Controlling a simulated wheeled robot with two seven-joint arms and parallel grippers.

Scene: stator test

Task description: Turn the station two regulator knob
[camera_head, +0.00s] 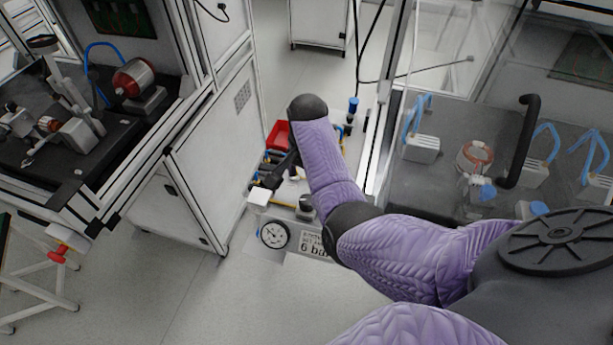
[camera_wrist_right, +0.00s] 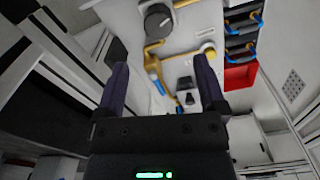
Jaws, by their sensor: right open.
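A dark round knob (camera_wrist_right: 158,21) on a pale panel shows at the top of the right wrist view, beyond my fingertips and apart from them. It is probably the regulator knob; no station number is legible. In the head view a dark knob (camera_head: 306,206) stands beside a round pressure gauge (camera_head: 274,234) and a label (camera_head: 314,246) reading "6 bar". My right gripper (camera_wrist_right: 162,78) is open, its two dark fingers apart with nothing held between them. In the head view my right gripper (camera_head: 272,178) is small and dark, partly hidden by my purple forearm. My left gripper is not in view.
A red bin (camera_head: 278,135) and blue-and-yellow fittings lie behind my right gripper. A white cabinet (camera_head: 210,150) stands left of it. Clear panels and a black handle (camera_head: 525,140) stand on the right. Yellow tubing (camera_wrist_right: 155,52) runs on the panel near the knob.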

